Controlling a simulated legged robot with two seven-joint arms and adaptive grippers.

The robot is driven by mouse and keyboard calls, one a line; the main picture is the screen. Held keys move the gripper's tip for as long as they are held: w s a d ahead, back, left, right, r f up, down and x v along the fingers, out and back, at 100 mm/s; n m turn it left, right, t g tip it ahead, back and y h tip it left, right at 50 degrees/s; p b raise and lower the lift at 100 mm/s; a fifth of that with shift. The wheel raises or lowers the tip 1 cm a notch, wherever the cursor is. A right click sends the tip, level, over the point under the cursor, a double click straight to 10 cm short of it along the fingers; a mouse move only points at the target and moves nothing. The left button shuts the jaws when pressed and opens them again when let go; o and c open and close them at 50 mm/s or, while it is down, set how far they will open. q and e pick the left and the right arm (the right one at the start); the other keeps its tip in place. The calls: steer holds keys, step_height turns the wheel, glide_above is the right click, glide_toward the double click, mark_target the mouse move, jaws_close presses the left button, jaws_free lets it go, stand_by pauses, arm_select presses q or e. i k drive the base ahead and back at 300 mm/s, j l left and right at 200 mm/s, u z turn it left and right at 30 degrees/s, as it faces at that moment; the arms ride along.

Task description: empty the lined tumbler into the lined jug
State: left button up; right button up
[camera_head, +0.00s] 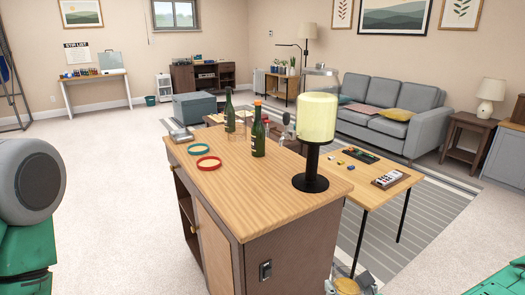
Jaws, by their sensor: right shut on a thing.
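My right gripper (366,281) shows only in part at the bottom edge, right of the wooden-topped cabinet. It is shut on what looks like the lined tumbler (347,286), which has a yellowish content and is cut off by the frame. Its lines are too small to make out. A clear glass vessel (241,122) stands between the two green bottles on the cabinet top; I cannot tell whether it is the lined jug. My left gripper is not in view; only green and grey parts of my left arm show.
The wooden cabinet top (245,205) bears a teal ring (198,149), a red ring (209,163), green bottles (258,139) and a lit lamp (316,118) with a black base. A low table (365,190) stands behind to the right. The top's near part is clear.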

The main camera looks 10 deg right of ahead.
mark_target(236, 121)
steer(key=i+j+z, duration=0.1)
steer(key=z, duration=0.3)
steer(key=j+z, duration=0.2)
steer(key=z, duration=0.2)
steer(key=i+j+z, duration=0.1)
steer(key=z, duration=0.3)
steer(key=j+z, duration=0.25)
steer(key=j, duration=0.35)
steer(key=j+z, duration=0.25)
steer(key=j, duration=0.35)
steer(key=k+j+z, duration=0.1)
steer(key=j+z, duration=0.2)
steer(key=j, duration=0.25)
steer(key=k+j, duration=0.1)
steer(key=j, duration=0.3)
steer(key=j+z, duration=0.1)
steer(key=j, duration=0.35)
steer(key=k+j, duration=0.15)
steer(key=j, duration=0.25)
steer(key=k+j, duration=0.1)
steer(key=j, duration=0.35)
steer(key=z, duration=0.05)
